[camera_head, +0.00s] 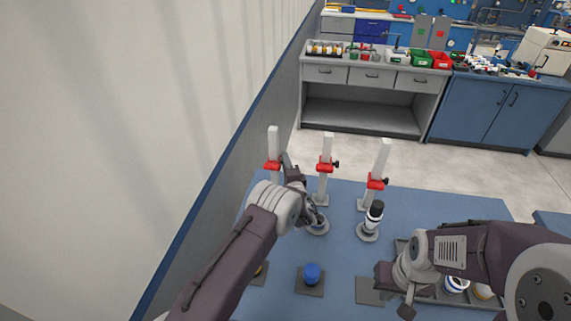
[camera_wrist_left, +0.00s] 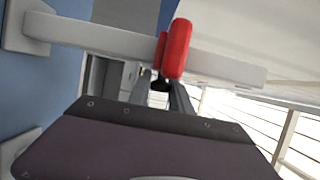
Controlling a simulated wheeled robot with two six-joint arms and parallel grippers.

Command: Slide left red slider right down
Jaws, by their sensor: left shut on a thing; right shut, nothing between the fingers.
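The left red slider (camera_head: 272,165) sits partway up the left white post (camera_head: 273,145). My left gripper (camera_head: 288,161) is at its right side, shut on the slider's black knob. The left wrist view shows the red slider (camera_wrist_left: 178,48) around the white post (camera_wrist_left: 110,40), with the dark knob (camera_wrist_left: 160,84) between my fingertips. The post's base is hidden behind my left arm in the head view. My right gripper (camera_head: 407,309) is shut and empty, low over the front right of the blue table (camera_head: 335,245).
The middle post (camera_head: 325,145) and right post (camera_head: 382,155) carry red sliders. A black-topped white pipe (camera_head: 374,214) stands in front of the right post. A blue piece (camera_head: 312,272) is on a dark plate. A parts tray (camera_head: 430,294) is partly behind my right arm. A wall is left.

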